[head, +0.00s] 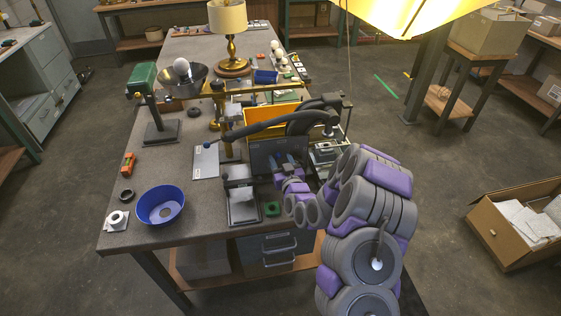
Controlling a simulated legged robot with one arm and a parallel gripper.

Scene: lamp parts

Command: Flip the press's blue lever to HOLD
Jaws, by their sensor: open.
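A press-like fixture with a brass column (222,110) and a dark curved arm stands at the middle of the bench. A small blue knob (207,145), which looks like the lever's end, shows above a pale plate (205,162) left of the column. Any HOLD marking is too small to read. My gripper (284,160) is open, in front of a dark upright panel (262,152), right of the knob and apart from it. I see nothing held between the fingers, though they are small in the view.
A blue bowl (160,205), an orange block (128,164) and a green-headed stand (155,110) are on the bench's left. A brass lamp (231,50) stands at the back. A hanging yellow shade (405,12) is upper right. Bare bench lies left of the plate.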

